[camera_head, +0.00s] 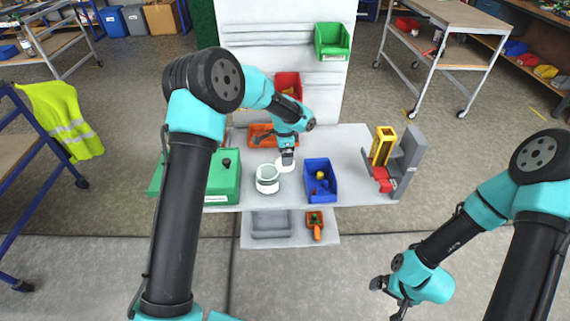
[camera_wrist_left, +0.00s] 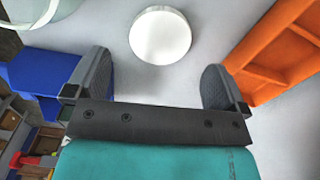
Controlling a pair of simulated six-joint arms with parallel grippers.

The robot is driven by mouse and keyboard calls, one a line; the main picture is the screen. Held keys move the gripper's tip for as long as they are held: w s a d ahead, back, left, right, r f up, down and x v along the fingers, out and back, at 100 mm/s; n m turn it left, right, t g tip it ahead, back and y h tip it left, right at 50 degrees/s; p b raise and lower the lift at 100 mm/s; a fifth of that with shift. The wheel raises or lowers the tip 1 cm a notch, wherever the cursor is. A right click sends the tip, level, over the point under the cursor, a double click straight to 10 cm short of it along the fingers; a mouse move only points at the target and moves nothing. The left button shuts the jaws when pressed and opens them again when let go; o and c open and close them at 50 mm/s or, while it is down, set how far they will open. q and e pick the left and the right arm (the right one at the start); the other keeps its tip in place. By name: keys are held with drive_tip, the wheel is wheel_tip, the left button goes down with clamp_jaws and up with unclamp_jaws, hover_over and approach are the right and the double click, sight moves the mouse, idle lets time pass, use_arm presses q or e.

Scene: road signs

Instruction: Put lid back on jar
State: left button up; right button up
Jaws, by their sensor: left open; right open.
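The round white lid (camera_head: 286,165) lies flat on the table, just right of and behind the jar. It also shows whole between and beyond my fingertips in the left wrist view (camera_wrist_left: 160,35). The pale open jar (camera_head: 267,182) stands upright on the table, its mouth uncovered. My left gripper (camera_head: 288,158) is above the lid and hides part of it in the head view; its two fingers are wide apart and empty in the wrist view (camera_wrist_left: 156,85). My right gripper (camera_head: 389,298) is open and empty, off the table at the lower right.
A blue bin (camera_head: 309,188) with small parts stands right of the jar, and a green box (camera_head: 228,189) stands left of it. An orange bin (camera_head: 260,130) sits behind. A grey stand (camera_head: 408,155) with a yellow part is at the right. A lower shelf (camera_head: 290,242) holds a tray.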

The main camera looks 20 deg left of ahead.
use_arm(q)
drive_tip(key=shift+f, duration=2.6)
drive_tip(key=c, duration=0.9)
drive_tip(key=shift+r, duration=0.1)
wheel_tip(320, 180, up, 10)
drive_tip(key=shift+f, duration=0.1)
